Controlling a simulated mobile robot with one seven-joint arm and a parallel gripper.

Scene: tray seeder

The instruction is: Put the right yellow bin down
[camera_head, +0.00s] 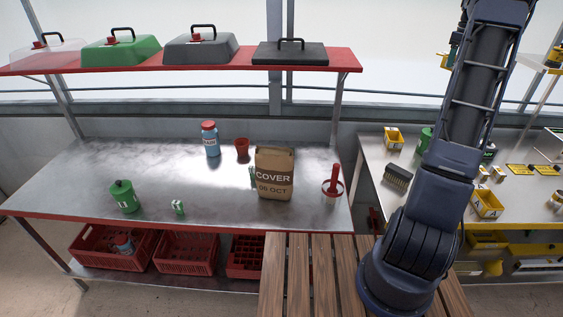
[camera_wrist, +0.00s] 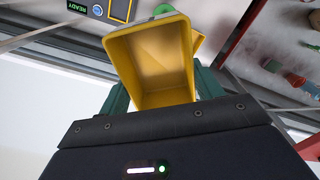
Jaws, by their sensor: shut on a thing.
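In the wrist view a yellow bin (camera_wrist: 152,62) sits between the two green fingers of my gripper (camera_wrist: 162,92), which is shut on it. Its open mouth faces the camera, and its inside looks empty. In the head view my arm rises at the right over the right-hand bench. My gripper cannot be made out clearly there. Two other yellow bins stand on that bench: one at the back left (camera_head: 393,139), and one with a letter label nearer the front (camera_head: 487,204).
The right bench (camera_head: 375,152) also carries a brush (camera_head: 398,176) and yellow cards (camera_head: 520,170). The left bench (camera_head: 85,172) holds a paper COVER bag (camera_head: 275,174), a green canister (camera_head: 123,196) and a red-capped jar (camera_head: 210,139). A wooden slatted surface (camera_head: 298,270) lies in front.

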